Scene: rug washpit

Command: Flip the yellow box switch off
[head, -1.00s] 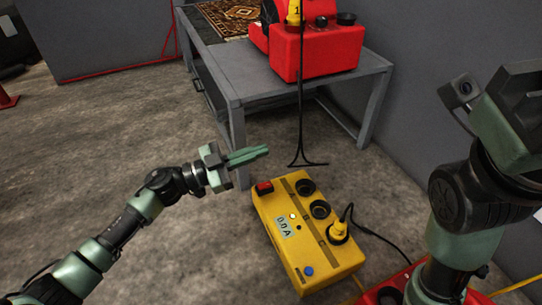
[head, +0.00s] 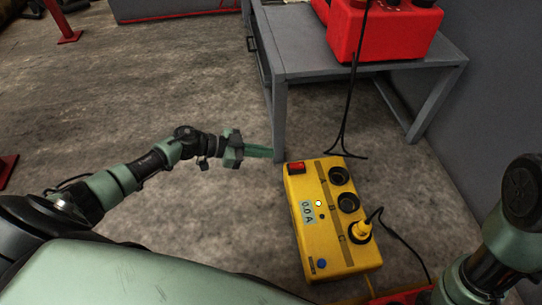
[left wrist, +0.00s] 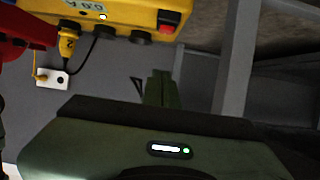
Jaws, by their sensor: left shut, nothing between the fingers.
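The yellow box (head: 315,242) stands on the floor with a red rocker switch (head: 296,168) at its far left corner. Its display (head: 308,212) reads 0.0 A beside a small lit light. A yellow plug (head: 361,230) sits in the nearest socket; the two other sockets look empty. My left gripper (head: 268,153) is shut and empty, its tips pointing right, just left of the switch and apart from it in the picture. In the left wrist view the fingers (left wrist: 161,90) are below the box and the red switch (left wrist: 169,20). My right gripper is out of view.
A grey table (head: 290,45) with a red machine (head: 385,35) stands behind the box; its near leg is close to my left fingertips. A grey wall is at right. Open floor lies left.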

